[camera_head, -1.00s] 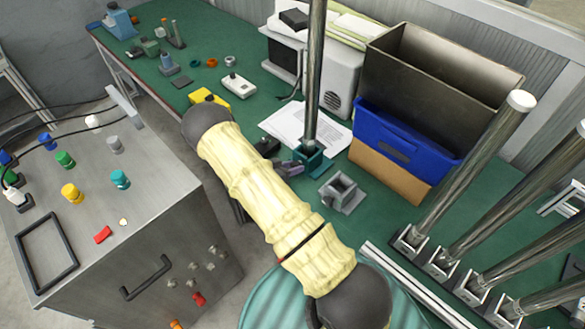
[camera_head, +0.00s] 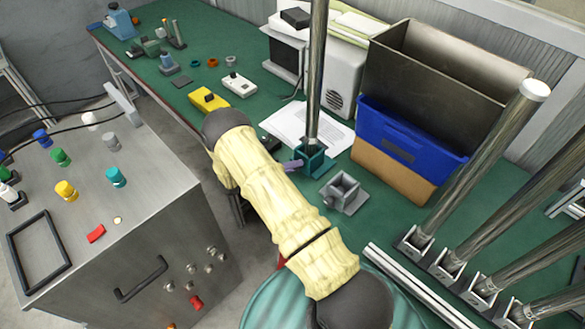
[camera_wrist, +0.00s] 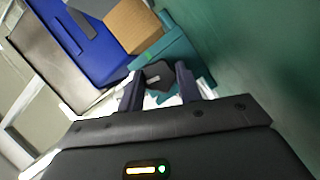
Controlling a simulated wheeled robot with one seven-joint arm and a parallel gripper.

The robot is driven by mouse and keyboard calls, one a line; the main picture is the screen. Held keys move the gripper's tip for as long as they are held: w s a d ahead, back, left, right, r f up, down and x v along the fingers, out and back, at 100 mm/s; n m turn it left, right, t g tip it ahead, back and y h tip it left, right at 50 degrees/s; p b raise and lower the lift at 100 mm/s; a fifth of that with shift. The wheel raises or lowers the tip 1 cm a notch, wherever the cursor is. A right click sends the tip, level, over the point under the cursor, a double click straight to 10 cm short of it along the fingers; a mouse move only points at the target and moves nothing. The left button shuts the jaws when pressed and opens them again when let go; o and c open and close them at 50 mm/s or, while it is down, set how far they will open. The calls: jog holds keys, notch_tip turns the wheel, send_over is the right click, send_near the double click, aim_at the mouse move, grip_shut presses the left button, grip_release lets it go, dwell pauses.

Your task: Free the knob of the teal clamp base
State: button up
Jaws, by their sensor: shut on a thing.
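The teal clamp base (camera_head: 309,160) stands on the green bench in the head view, with an upright metal post (camera_head: 315,70) in it. A purple-grey piece (camera_head: 291,167) shows at its left side; I cannot tell there whether it is the knob or a fingertip. In the wrist view the teal base (camera_wrist: 176,55) lies just beyond my gripper (camera_wrist: 159,84). The two dark fingers are shut on a dark grey knob (camera_wrist: 158,73) beside the base. In the head view my cream-covered arm hides most of the gripper.
A grey clamp base (camera_head: 345,193) stands empty just right of the teal one. A blue bin (camera_head: 405,142) and white papers (camera_head: 300,125) lie behind. Several posts stand in a row at the right. A yellow box (camera_head: 208,98) sits farther left.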

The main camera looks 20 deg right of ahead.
jog(key=shift+w+n, duration=0.1)
jog(key=shift+n, duration=0.2)
jog(key=o, duration=1)
notch_tip(320, 180, up, 10)
jog(key=shift+b, duration=0.35)
